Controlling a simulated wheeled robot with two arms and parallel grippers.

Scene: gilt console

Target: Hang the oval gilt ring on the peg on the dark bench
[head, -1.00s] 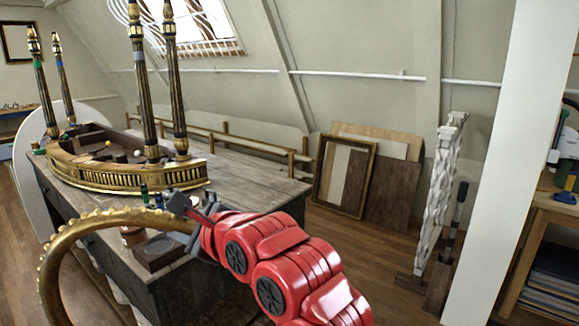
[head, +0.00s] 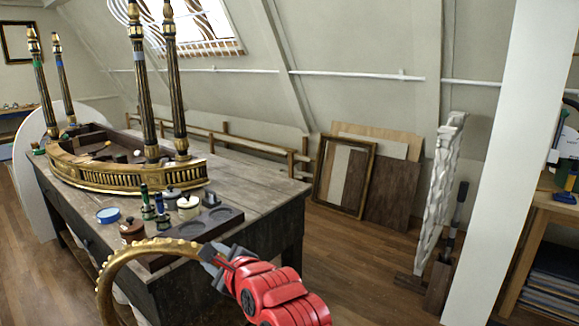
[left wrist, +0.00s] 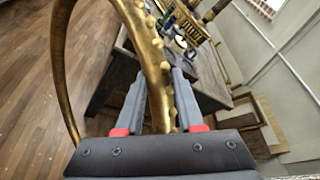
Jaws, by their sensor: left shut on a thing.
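The oval gilt ring (head: 124,258) has a beaded rim and shows only in part at the bottom left of the head view; its lower part is cut off by the frame edge. My left gripper (head: 208,254), on the red arm, is shut on the ring's upper right side. The left wrist view shows the ring (left wrist: 152,60) between the two fingers (left wrist: 158,78). The ring is held in front of the near corner of a dark table (head: 262,200). I cannot pick out a peg with certainty. My right gripper is not in view.
A gilt console piece (head: 120,178) with tall dark-and-gold columns (head: 172,80) stands on the table. Small bottles, jars (head: 188,206), a blue-topped tin (head: 108,215) and a dark tray (head: 213,220) crowd the near edge. Panels and a frame (head: 345,175) lean against the wall.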

